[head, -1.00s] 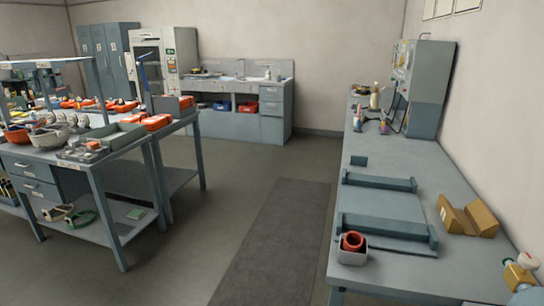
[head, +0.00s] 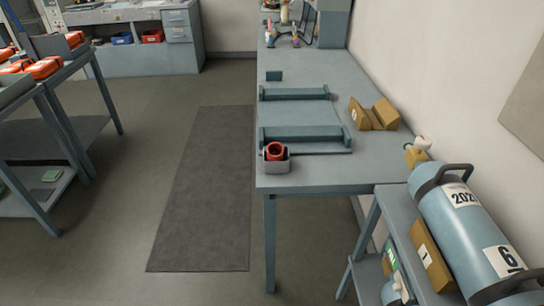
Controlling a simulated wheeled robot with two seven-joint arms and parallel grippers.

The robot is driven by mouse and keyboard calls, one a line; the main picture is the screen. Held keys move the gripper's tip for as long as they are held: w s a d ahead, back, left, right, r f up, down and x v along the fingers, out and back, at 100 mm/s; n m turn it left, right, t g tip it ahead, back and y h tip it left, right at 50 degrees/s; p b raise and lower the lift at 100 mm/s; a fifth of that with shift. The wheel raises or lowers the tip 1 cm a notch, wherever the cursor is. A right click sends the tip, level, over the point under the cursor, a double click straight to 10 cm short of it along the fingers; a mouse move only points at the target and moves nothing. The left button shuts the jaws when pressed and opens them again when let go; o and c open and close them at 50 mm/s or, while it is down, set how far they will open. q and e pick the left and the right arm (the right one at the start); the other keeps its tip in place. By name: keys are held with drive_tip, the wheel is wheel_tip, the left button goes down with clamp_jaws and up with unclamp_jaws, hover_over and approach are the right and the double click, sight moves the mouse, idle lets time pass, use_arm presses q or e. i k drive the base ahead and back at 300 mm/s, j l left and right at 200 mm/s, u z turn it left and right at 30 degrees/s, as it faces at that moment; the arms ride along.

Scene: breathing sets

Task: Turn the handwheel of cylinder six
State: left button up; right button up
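A blue-grey cylinder (head: 465,222) lies tilted on a rack at the lower right, with a label reading 6 and another starting 202. Its dark carrying handle (head: 441,180) curves around the far end. A brass-coloured valve (head: 416,155) sits at that end, with a pale knob with red on it (head: 423,142) that looks like the handwheel. Part of a second cylinder (head: 396,290) shows lower down, cut off by the frame edge. Neither of my grippers is in view.
A grey bench (head: 310,178) runs along the right wall, carrying two dark bars (head: 303,133), a brown V-shaped block (head: 375,115) and a small grey box (head: 276,164) with a red ring. The cylinder rack (head: 398,205) stands at the bench's near end. The floor mat (head: 205,190) is clear.

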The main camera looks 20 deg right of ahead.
sight(422, 142)
drive_tip(key=z, duration=2)
